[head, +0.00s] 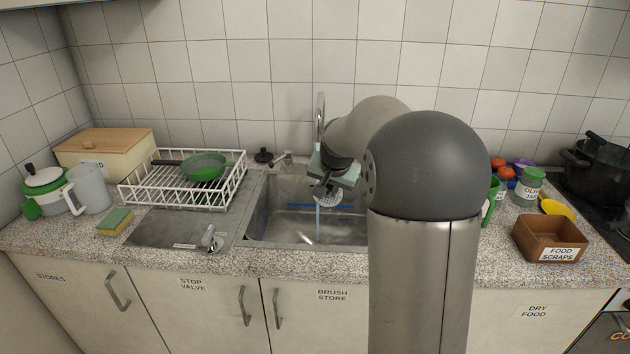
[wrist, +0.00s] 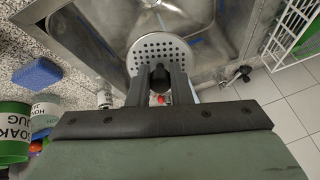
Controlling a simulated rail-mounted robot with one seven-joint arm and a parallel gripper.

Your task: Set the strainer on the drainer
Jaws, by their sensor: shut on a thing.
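My gripper (head: 326,186) is over the sink, its fingers shut on the dark knob of a round silver strainer (head: 328,198) with many small holes. In the wrist view the strainer (wrist: 160,50) is just beyond the fingertips (wrist: 160,78), above the sink. The white wire drainer rack (head: 135,197) stands left of the sink, with a green pan (head: 204,166) with a dark handle in it. A flat metal draining surface (head: 165,228) lies in front of the rack. Part of the rack (wrist: 283,35) shows at the wrist view's right edge.
The steel sink (head: 275,190) has a tap (head: 320,112) behind it. A sponge (head: 115,221), a clear jug (head: 90,188) and a green-white pot (head: 45,189) stand at left. A stop valve handle (head: 209,238) sticks up near the front. A brown scraps box (head: 550,238) is at right.

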